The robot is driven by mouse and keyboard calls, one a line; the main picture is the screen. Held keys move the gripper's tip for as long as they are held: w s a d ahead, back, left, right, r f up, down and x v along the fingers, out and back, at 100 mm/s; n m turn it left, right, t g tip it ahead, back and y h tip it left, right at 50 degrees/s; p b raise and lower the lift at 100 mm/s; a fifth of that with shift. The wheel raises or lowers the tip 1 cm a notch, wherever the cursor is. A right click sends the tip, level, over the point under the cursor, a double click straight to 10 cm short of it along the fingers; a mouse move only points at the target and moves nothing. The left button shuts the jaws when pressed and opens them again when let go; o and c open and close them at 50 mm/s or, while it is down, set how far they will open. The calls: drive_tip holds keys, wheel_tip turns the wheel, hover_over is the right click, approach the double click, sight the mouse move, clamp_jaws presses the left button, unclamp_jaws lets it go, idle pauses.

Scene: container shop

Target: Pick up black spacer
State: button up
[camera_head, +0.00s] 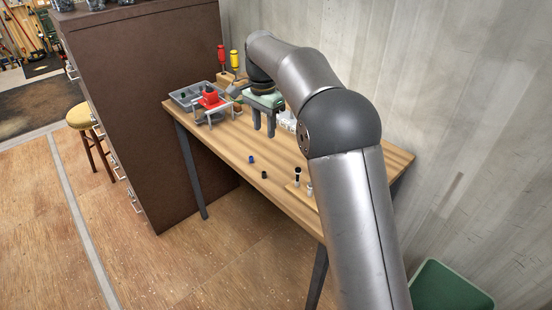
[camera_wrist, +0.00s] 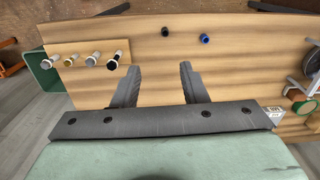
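A small black spacer (camera_head: 263,175) stands on the wooden workbench (camera_head: 225,147) near its front edge. It also shows in the wrist view (camera_wrist: 165,31), beyond my fingertips. A blue spacer (camera_head: 251,160) is close beside it, to its right in the wrist view (camera_wrist: 204,39). My gripper (camera_head: 264,131) is over the bench, pointing down, with its fingers apart and nothing between them. In the wrist view my gripper (camera_wrist: 157,70) is open over bare wood, away from both spacers.
A small wooden board (camera_wrist: 92,50) holds several pegs, one with a black top (camera_wrist: 115,57). A grey tray (camera_head: 184,98), a red-topped object (camera_head: 211,100) and screwdrivers (camera_head: 221,55) are at the bench's far end. A brown cabinet (camera_head: 145,90) stands beside it. The wood around the spacers is clear.

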drive_tip(key=p, duration=0.1)
hover_over(264, 178)
drive_tip(key=f, duration=1.2)
drive_tip(key=shift+d, duration=0.2)
drive_tip(key=f+p, duration=0.1)
drive_tip(key=f, duration=0.1)
drive_tip(key=f+p, duration=0.1)
drive_tip(key=f, duration=0.1)
drive_tip(key=shift+w+a, duration=0.2)
drive_tip(key=shift+w, duration=0.2)
drive_tip(key=shift+f, duration=0.6)
clamp_jaws()
